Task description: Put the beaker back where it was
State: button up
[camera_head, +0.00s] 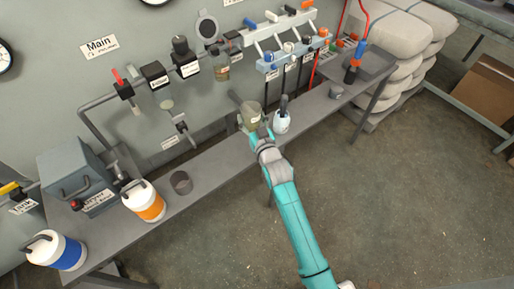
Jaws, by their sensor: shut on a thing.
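My teal arm reaches from the lower right to the long grey bench along the wall.
A white container (282,122) stands close right of the beaker. Valves and hoses line the wall behind.

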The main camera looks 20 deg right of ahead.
notch_tip(320, 180, down, 10)
jog(key=shift+r, duration=0.1)
dwell(0.4)
jog(key=o, duration=1.2)
jog(key=shift+s, duration=0.15)
jog(key=s, duration=1.1)
jog(key=shift+s, duration=0.4)
